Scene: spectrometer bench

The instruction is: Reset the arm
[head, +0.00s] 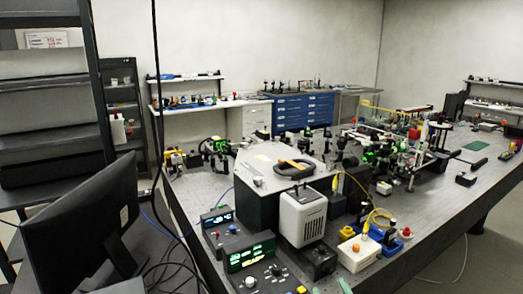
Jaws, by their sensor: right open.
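My right gripper (331,287) shows only as two small green fingertips at the bottom edge, near the front of the bench. The tips are apart and I see nothing between them. The rest of this gripper and its arm are cut off below the picture. My left gripper and left arm are not in view.
The long grey bench (434,218) carries optics mounts, a white-fronted box (302,216), a display unit (250,252) and a yellow-and-white box (358,253) near the fingertips. A black monitor (83,215) and hanging cables stand left. Blue drawers (303,112) are behind.

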